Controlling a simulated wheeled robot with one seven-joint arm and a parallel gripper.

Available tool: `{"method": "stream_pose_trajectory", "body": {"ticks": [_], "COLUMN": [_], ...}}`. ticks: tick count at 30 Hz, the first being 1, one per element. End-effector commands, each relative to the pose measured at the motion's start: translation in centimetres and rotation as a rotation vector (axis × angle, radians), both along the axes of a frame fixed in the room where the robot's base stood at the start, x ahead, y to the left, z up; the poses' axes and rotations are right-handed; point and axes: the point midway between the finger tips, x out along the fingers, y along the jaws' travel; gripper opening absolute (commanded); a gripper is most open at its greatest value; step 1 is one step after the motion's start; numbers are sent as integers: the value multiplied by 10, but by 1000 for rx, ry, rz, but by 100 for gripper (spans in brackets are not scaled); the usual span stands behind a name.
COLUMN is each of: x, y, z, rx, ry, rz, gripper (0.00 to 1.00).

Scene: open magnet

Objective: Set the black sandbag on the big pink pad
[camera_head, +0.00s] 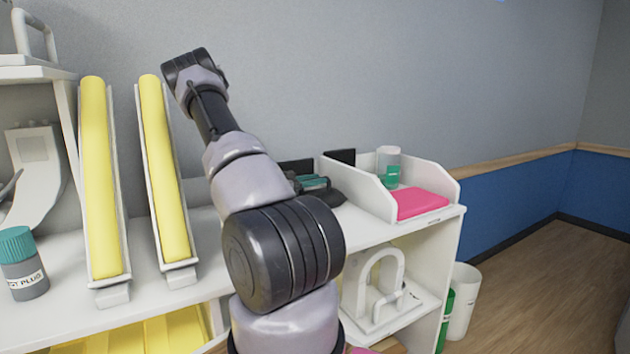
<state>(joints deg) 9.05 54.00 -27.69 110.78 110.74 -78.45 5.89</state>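A bright pink pad (421,203) lies flat in the front of a white open-topped tray on the right end of the counter. A dark, low shape (331,196) on the counter left of the tray may be the black sandbag; it is partly hidden by my arm and the teal item, so I cannot be sure. My arm rises from the bottom middle and leans up to the left, to a dark joint in front of the grey wall. I cannot make out my gripper or its fingers, so I see nothing held.
The white tray (356,184) has raised side walls and holds a clear teal-banded jar (388,167) behind the pad. A teal item (314,183) sits beside my arm. Two yellow-filled sloping holders (165,170) and a grey teal-capped bottle (24,265) stand left.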

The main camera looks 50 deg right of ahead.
Motion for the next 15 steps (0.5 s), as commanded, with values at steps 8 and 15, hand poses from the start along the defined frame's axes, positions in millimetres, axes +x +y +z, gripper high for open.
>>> {"method": "stream_pose_trajectory", "body": {"ticks": [8,15], "x": [5,17], "y": [13,52], "z": [0,0], "rx": [-1,0], "ry": [1,2], "rz": [4,4], "gripper": [52,52]}}
